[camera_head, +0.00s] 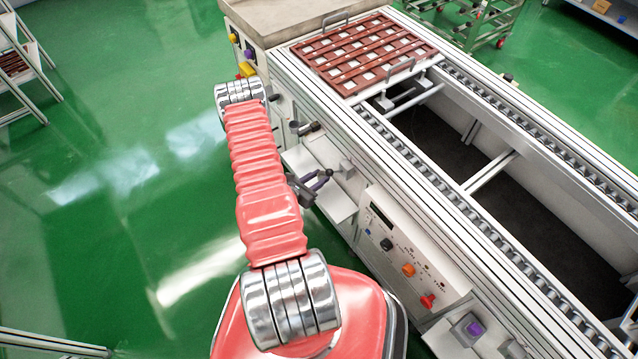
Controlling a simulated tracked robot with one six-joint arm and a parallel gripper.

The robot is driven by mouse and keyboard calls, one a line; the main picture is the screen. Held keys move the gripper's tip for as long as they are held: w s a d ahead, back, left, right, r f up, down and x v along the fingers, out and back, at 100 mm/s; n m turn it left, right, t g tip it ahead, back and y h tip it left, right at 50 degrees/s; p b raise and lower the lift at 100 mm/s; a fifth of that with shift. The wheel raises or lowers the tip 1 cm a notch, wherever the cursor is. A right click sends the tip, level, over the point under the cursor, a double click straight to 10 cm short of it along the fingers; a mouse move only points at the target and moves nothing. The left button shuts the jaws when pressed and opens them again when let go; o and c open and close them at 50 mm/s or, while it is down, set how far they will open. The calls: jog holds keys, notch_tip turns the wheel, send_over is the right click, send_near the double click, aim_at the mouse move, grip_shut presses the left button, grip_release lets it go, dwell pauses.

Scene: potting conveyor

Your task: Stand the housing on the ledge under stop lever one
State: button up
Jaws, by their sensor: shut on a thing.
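My gripper (316,184) is a small dark shape showing just right of my red arm, over a white ledge (336,207) on the conveyor's near side. It is shut, and its fingers point to the right. A small grey block (346,168) is at the fingertips and looks like the housing; its underside is hidden, so I cannot tell whether it touches the ledge. A dark lever (305,128) sticks out of the conveyor side farther back. I cannot read which stop lever it is. My arm hides part of this area.
A brown slotted tray (330,72) lies on the conveyor (480,225) at the back. A control panel (395,245) with orange and red knobs is right of the ledge.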

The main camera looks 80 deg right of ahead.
jog(key=shift+f, duration=2.1)
jog(key=shift+f, duration=0.1)
jog(key=o, duration=1.1)
jog(key=shift+w+a+r, duration=0.3)
jog(key=shift+a+r, duration=0.05)
jog(key=shift+a, duration=0.1)
jog(key=v, duration=1.1)
jog(key=shift+f, duration=0.1)
